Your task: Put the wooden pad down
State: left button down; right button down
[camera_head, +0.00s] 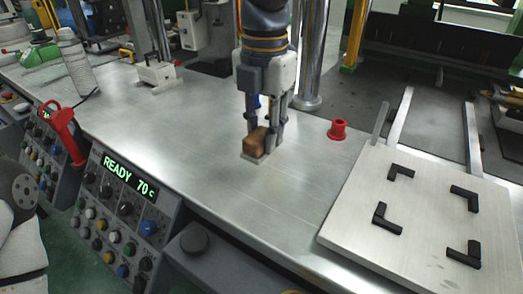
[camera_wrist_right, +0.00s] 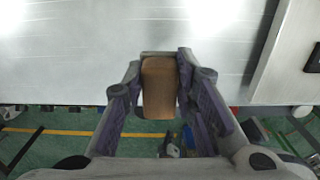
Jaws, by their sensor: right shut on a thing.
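The wooden pad (camera_head: 256,142) is a small brown block at the middle of the steel bench (camera_head: 200,125). My right gripper (camera_head: 264,128) points down from above and is shut on the pad. In the right wrist view the wooden pad (camera_wrist_right: 158,88) sits between the two fingers of the right gripper (camera_wrist_right: 160,95). A small pale flat piece (camera_head: 252,159) shows right under or beside the pad's lower edge. I cannot tell whether the pad touches it or the bench. My left gripper is not in view.
A red flanged cup (camera_head: 338,130) stands right of the gripper. A pale plate with black corner brackets (camera_head: 400,215) lies at the right. A spray can (camera_head: 75,60) and a small white fixture (camera_head: 156,74) stand at the left. The bench left of the pad is clear.

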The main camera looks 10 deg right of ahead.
jog(key=w+f, duration=0.1)
jog(key=w+d+f, duration=0.1)
jog(key=f, duration=0.1)
jog(key=shift+w+f, duration=0.25)
jog(key=shift+w, duration=0.05)
jog(key=shift+w+d+f, duration=0.1)
jog(key=shift+w+f, duration=0.05)
jog(key=shift+f, duration=0.7)
jog(key=shift+w+f, duration=0.1)
jog(key=shift+f, duration=0.75)
jog(key=shift+f, duration=0.2)
jog(key=c, duration=1.3)
grip_release()
notch_tip(320, 180, up, 12)
jog(key=shift+r+b, duration=0.2)
jog(key=shift+b, duration=0.1)
